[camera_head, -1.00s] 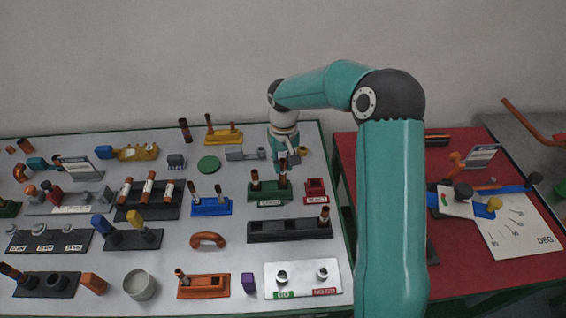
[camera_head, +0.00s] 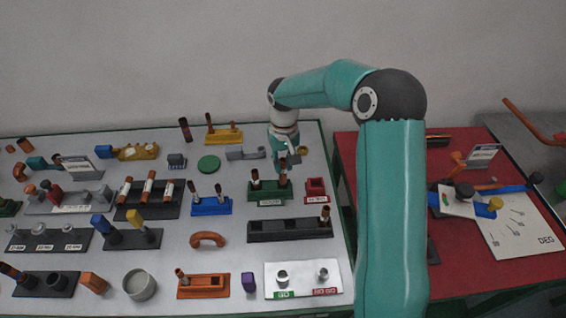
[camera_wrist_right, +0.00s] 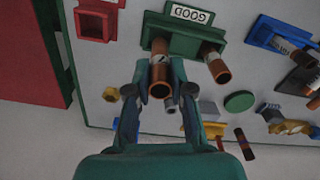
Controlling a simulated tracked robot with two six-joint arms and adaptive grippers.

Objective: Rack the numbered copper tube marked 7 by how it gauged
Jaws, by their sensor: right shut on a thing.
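My right gripper (camera_head: 284,158) is over the right part of the green rack labelled GOOD (camera_head: 267,196). In the right wrist view my right gripper (camera_wrist_right: 148,88) is shut on a copper tube (camera_wrist_right: 161,72) with a pale marking that is hard to read. The tube (camera_head: 283,174) stands upright, its lower end at the rack; I cannot tell how deep it sits. Another copper tube (camera_head: 255,178) stands in the same rack's left part. The red reject box (camera_head: 316,187) is to the right and looks empty in the wrist view (camera_wrist_right: 95,22). My left gripper is out of view.
A white GO/NO-GO gauge plate (camera_head: 302,280) lies at the front. A long dark rack (camera_head: 288,230) with one tube is just in front of the green rack. A blue rack (camera_head: 211,207) with tubes stands left. A grey fixture (camera_head: 246,153) and green disc (camera_head: 209,164) are behind.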

